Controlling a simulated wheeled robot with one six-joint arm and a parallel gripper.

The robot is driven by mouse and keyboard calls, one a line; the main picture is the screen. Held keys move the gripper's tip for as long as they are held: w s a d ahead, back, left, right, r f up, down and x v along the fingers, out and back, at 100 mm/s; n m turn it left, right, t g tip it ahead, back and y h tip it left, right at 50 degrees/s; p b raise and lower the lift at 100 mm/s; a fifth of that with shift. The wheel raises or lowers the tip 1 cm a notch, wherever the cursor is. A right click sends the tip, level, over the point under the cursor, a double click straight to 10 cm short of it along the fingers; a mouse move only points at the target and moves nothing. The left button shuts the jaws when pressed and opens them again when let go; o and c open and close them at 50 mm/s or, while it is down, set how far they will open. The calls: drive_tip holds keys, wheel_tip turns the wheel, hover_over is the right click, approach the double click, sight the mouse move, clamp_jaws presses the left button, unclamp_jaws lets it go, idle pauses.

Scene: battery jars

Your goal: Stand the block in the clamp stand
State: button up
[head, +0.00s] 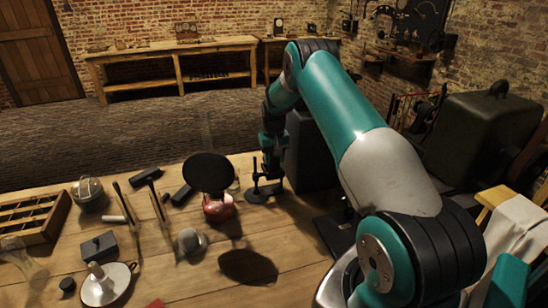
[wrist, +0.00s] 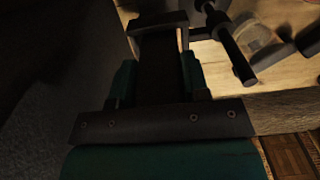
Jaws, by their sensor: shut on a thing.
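The clamp stand (head: 258,193) is a dark stand with a flat base and an upright post, near the table's far edge in the head view. My gripper (head: 272,158) is right at it, pointing down. In the wrist view my gripper (wrist: 158,38) is shut on a dark thing that looks like the block (wrist: 158,62). A dark rod with a thick cylinder (wrist: 238,55), probably part of the stand, is to the right of the jaws. The block's lower end and whether it touches the stand cannot be made out in the shadow.
A black disc (head: 208,172) on a red base (head: 218,208) stands left of the stand. Dark blocks (head: 145,177), a wooden tray (head: 36,216), a white dish (head: 105,290) and thin upright rods crowd the left. A large dark box (head: 310,155) is right of my gripper. The front middle table (head: 190,280) is mostly clear.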

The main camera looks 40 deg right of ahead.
sight(274, 164)
drive_tip(key=shift+f+b, duration=1)
drive_tip(key=shift+f, duration=0.5)
drive_tip(key=o, duration=1.2)
drive_tip(key=shift+c, duration=0.2)
wheel_tip(274, 164, up, 17)
drive_tip(key=b, duration=0.3)
drive_tip(key=shift+r, duration=0.2)
